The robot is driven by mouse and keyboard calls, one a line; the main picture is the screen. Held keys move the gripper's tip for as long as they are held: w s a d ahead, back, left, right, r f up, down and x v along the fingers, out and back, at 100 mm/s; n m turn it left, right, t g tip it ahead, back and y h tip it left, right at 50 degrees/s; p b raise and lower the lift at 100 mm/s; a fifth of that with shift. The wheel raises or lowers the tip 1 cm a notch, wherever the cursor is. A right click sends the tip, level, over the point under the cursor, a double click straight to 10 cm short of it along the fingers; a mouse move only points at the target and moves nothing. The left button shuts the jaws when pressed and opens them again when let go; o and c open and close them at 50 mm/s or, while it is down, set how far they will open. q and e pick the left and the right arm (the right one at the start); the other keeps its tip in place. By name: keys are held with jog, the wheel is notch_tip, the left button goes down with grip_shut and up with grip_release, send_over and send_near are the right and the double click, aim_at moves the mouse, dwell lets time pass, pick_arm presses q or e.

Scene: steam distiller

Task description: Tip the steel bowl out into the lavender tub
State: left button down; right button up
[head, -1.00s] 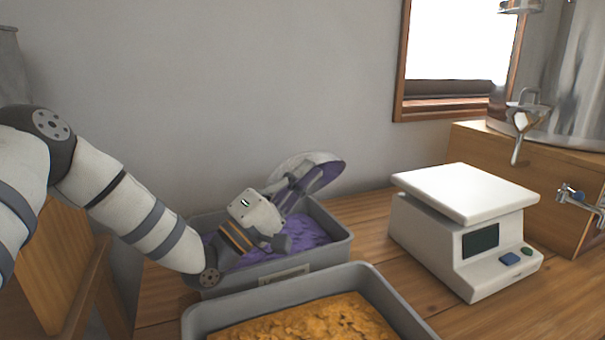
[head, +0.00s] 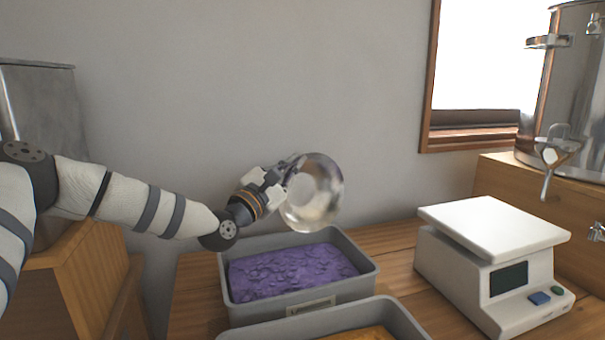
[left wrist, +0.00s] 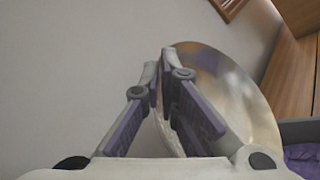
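The steel bowl (head: 318,196) is shiny and tilted steeply, almost on edge, above the lavender tub's back right part and clear of it. I see no purple load in the part of it that shows. My left gripper (head: 283,178) is shut on the bowl's rim; in the left wrist view the fingers (left wrist: 168,72) pinch the wall of the bowl (left wrist: 235,90). The lavender tub (head: 352,291) is a grey box with a label on its front, holding purple material (head: 290,270). My right gripper is out of view.
A second grey tub (head: 385,312) with orange material stands in front of the lavender tub. A white scale (head: 490,262) stands to the right on the wooden table (head: 388,240). A metal vessel with a tap (head: 570,100) is at the far right. The wall is behind.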

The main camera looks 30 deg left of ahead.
pick_arm(q)
jog(key=w+a+f+n+g+y+b, duration=0.1)
jog(key=w+a+f+n+g, duration=0.3)
jog(key=a+n, duration=0.5)
jog(key=shift+w+a+n+g+b, duration=0.4)
jog(key=shift+w+a+g+b, duration=0.15)
jog(key=shift+a+b, duration=0.25)
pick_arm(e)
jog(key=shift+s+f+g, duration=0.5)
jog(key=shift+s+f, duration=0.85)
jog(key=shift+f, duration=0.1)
pick_arm(q)
jog(key=shift+f, duration=0.15)
